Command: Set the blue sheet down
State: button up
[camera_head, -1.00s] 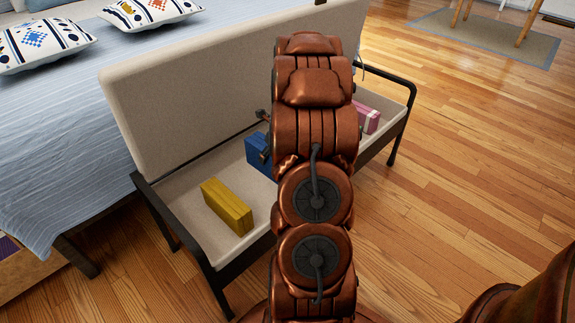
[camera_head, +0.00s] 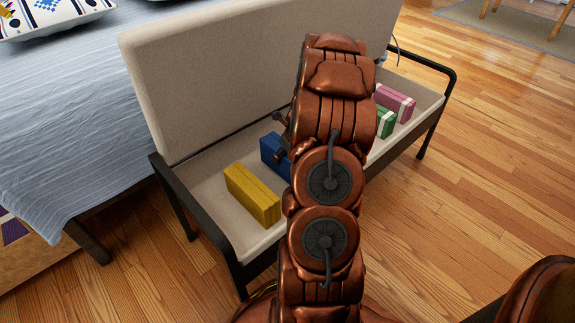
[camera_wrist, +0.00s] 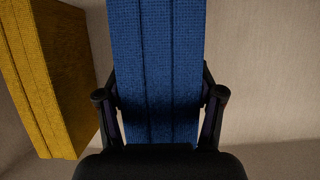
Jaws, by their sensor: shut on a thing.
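The blue sheet (camera_head: 272,152) is a folded, block-like bundle of blue cloth inside the open storage bench (camera_head: 205,192), partly hidden behind my arm in the head view. In the wrist view the blue sheet (camera_wrist: 157,75) fills the middle between the two fingers. My gripper (camera_wrist: 160,105) is shut on it. In the head view only part of my gripper (camera_head: 283,135) shows beside the arm. Whether the sheet touches the bench floor cannot be told.
A yellow folded bundle (camera_head: 252,195) lies left of the blue one, also in the wrist view (camera_wrist: 50,75). A green bundle (camera_head: 385,122) and a pink bundle (camera_head: 395,102) lie to the right. The raised lid (camera_head: 240,75) stands behind. The bed (camera_head: 70,130) is at left.

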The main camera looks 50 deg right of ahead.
notch_tip(320, 180, down, 4)
jog(key=shift+f+b, duration=0.1)
jog(key=shift+b, duration=0.7)
jog(key=o, duration=1.5)
